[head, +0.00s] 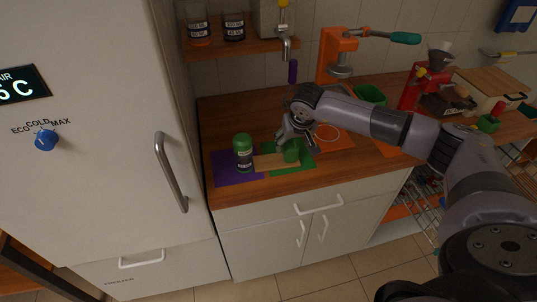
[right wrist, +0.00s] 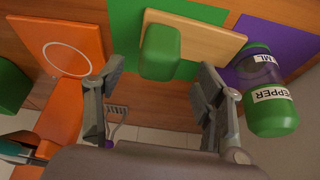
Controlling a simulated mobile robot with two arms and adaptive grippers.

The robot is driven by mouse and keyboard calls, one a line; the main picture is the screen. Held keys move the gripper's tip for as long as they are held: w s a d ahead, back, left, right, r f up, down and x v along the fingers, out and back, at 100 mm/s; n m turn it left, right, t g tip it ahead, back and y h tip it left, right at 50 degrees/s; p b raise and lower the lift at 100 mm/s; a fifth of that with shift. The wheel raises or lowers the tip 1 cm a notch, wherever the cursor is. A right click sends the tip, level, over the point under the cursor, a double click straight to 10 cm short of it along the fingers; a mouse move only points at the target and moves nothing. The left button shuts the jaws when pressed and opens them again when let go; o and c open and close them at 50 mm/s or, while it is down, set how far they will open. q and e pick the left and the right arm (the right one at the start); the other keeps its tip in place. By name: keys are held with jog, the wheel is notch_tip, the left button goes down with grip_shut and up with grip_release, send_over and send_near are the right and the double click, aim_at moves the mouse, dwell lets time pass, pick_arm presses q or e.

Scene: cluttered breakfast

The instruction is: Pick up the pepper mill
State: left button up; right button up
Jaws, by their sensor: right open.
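The pepper mill (head: 243,154) is a dark jar with a green cap and a white label, standing upright on the purple mat. In the right wrist view the pepper mill (right wrist: 270,107) shows its "PEPPER" label at the right, outside my right finger. My right gripper (head: 290,140) is open above the green mat. In the right wrist view, the fingers of the right gripper (right wrist: 160,75) are spread wide, with a green block-like object (right wrist: 160,52) ahead between them, not visibly gripped. My left gripper is not in view.
A wooden board (head: 270,162) lies across the purple mat (head: 225,174) and green mat (head: 300,162). The fridge (head: 110,120) stands close at left. An orange press (head: 335,58) stands behind my right arm. Orange mats (right wrist: 72,62) lie beside the green one.

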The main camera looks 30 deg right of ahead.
aim_at(291, 146)
jog(key=shift+w+d+f+p, duration=0.1)
jog(key=shift+w+f+p, duration=0.15)
jog(key=shift+f+p, duration=0.35)
jog(key=p+x, duration=0.1)
jog(key=x, duration=0.2)
jog(key=shift+w+f, duration=0.2)
jog(key=shift+f, duration=0.25)
jog(key=shift+r, duration=0.1)
grip_shut()
